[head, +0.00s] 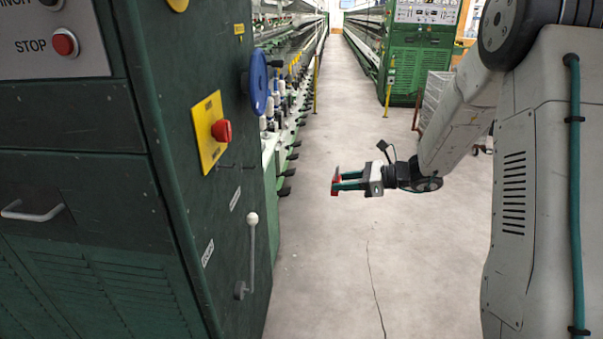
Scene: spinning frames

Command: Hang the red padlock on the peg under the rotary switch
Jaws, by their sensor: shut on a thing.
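The red rotary switch (222,131) sits on a yellow plate (207,148) on the side of the green machine cabinet. Just under it, small dark pegs (226,167) stick out from the cabinet side. My gripper (339,182) is to the right of the switch and lower, over the aisle, pointing left toward the cabinet. Its green fingers are shut on the small red padlock (335,190), which shows at the fingertips. The padlock is well apart from the pegs. Its shackle is too small to make out clearly.
A white-knobbed lever (252,219) and a blue handwheel (259,82) stick out from the cabinet side. A drawer handle (32,213) and red STOP button (65,43) are on its front. The spinning frame (288,125) runs behind. The aisle floor (400,260) is clear.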

